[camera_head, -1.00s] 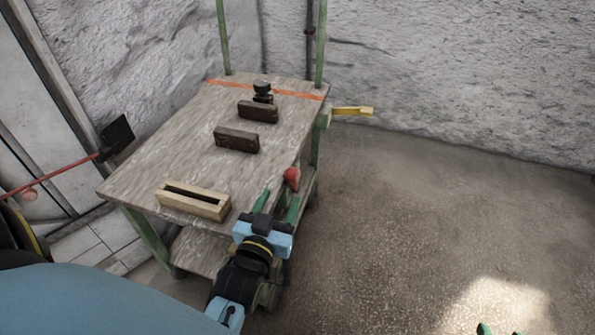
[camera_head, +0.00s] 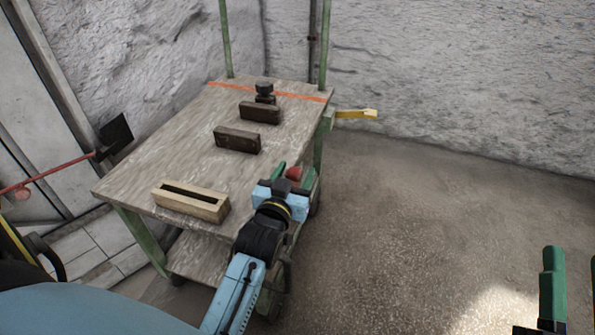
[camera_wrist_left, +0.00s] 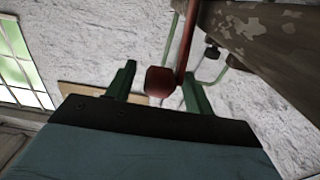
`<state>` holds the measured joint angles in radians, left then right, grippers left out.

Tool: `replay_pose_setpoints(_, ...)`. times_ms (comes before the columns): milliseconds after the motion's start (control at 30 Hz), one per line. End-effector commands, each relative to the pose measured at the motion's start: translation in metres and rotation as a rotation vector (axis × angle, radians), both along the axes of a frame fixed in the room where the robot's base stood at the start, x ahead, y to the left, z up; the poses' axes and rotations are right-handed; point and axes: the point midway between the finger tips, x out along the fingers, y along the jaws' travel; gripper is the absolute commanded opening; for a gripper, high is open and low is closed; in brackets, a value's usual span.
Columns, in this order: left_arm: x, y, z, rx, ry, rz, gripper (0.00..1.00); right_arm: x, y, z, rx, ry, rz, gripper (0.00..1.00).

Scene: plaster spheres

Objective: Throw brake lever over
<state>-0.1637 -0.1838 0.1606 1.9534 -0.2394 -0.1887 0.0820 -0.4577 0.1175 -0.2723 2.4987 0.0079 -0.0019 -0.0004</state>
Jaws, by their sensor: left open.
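The brake lever is a red lever with a red knob at its end, at the right side of the wooden-topped cart. In the head view its knob (camera_head: 294,173) shows between the green fingers of my left gripper (camera_head: 292,179). In the left wrist view the red knob (camera_wrist_left: 160,82) hangs from the red bar and sits between the two spread fingers of my open left gripper (camera_wrist_left: 158,85). Whether a finger touches it I cannot tell. My right gripper (camera_head: 573,285) is at the lower right, fingers apart and empty, partly cut off by the frame edge.
The cart top (camera_head: 170,155) bears a wooden block with a slot (camera_head: 190,202), two dark blocks (camera_head: 237,140) and a black knob (camera_head: 264,90). A yellow handle (camera_head: 356,114) sticks out at the cart's far right. Open floor (camera_head: 420,220) lies right of the cart.

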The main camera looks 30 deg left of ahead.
Motion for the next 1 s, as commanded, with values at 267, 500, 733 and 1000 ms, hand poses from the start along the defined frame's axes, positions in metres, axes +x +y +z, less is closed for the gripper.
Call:
replay_pose_setpoints(267,0.02,0.005,-0.001,-0.001,-0.001,0.0,0.53,-0.009,-0.002,0.01,0.042,-0.14,-0.001,0.39)
replay_pose_setpoints(500,0.022,0.005,0.0,-0.001,-0.001,0.0,0.53,-0.01,-0.002,0.013,0.047,-0.16,0.0,0.39)
replay_pose_setpoints(733,0.022,0.005,0.0,-0.001,-0.001,0.0,0.38,-0.01,-0.002,0.013,0.047,-0.159,0.0,0.39)
replay_pose_setpoints(1000,0.022,0.004,0.0,-0.002,0.0,-0.002,0.03,-0.01,-0.002,0.013,0.047,-0.158,0.0,0.39)
